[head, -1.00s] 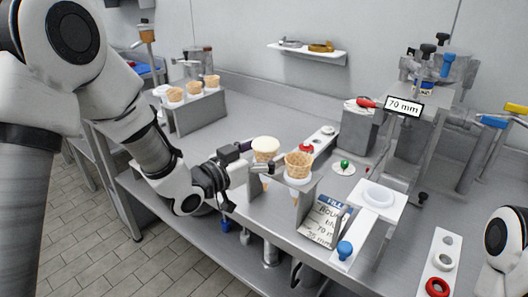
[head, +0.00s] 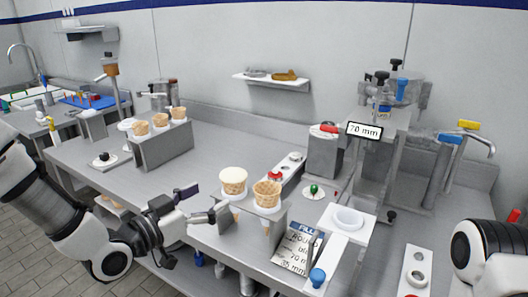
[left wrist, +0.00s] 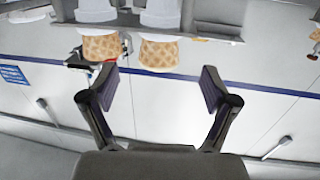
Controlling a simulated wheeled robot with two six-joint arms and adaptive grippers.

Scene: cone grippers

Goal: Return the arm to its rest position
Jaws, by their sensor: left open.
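My left gripper (head: 206,203) is open and empty, low at the front edge of the counter. It is left of a cone with a pale, domed top (head: 233,176), with a small gap between them. A second waffle cone (head: 267,189) stands just right of that cone; both are upright in a small metal holder (head: 262,236). In the left wrist view, the spread fingers of my left gripper (left wrist: 158,88) have nothing between them. Two waffle cones (left wrist: 99,48) (left wrist: 158,53) show beyond them. My right arm shows at the right edge, but its gripper is out of frame.
A metal stand with several cones (head: 166,150) is at the back left. A dispensing machine with a "70 mm" display (head: 364,130) stands on the right. A printed card (head: 297,250) is right of the front holder. The counter between stand and holder (head: 205,165) is clear.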

